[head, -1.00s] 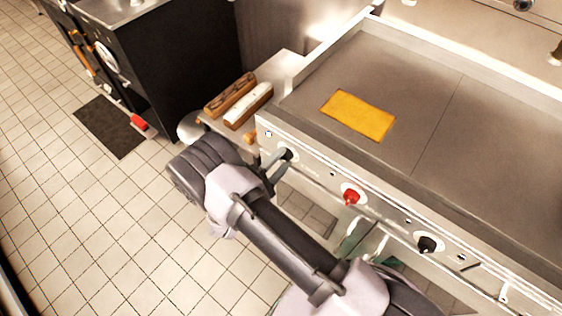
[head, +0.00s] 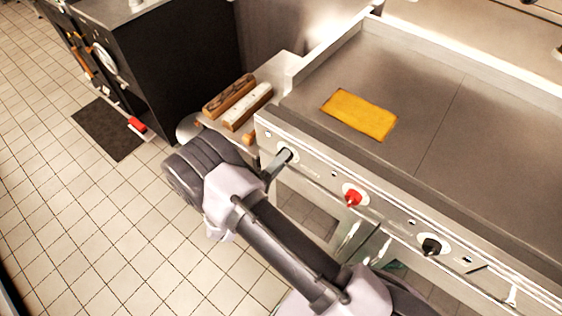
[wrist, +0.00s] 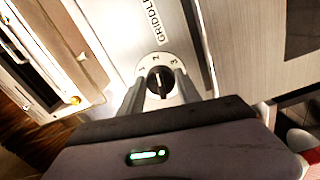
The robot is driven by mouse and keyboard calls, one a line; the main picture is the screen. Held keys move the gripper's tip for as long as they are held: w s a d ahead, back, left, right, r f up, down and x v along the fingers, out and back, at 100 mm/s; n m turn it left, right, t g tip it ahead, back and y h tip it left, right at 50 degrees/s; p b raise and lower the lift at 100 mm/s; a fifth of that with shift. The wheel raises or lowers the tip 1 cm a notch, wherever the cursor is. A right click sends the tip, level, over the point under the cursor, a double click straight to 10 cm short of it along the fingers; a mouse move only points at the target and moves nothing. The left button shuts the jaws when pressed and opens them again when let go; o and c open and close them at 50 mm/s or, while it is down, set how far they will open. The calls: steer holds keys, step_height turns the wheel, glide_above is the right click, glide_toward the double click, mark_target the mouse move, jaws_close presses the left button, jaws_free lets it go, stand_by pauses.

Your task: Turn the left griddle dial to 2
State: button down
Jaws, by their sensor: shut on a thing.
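The left griddle dial (wrist: 160,83) is a black knob on a pale round plate marked 1, 2 and 3, seen in the wrist view. A pale line on the knob runs nearly upright, roughly towards the 2, but its exact setting is hard to read. My gripper (wrist: 160,90) has one finger on each side of the knob and is shut on it. In the head view my gripper (head: 281,160) reaches the left end of the griddle's front panel (head: 318,176), and its fingers largely hide the dial.
A red knob (head: 352,195) and another black knob (head: 431,246) sit farther right on the panel. A yellow cloth (head: 360,114) lies on the griddle top (head: 440,100). Two blocks (head: 246,106) rest on a side shelf.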

stand_by(0.4)
steer(key=c, duration=0.9)
jaws_free()
steer(key=shift+o, duration=0.2)
steer(key=p+v, duration=0.3)
steer(key=v, duration=1.4)
steer(key=shift+s+a, duration=0.2)
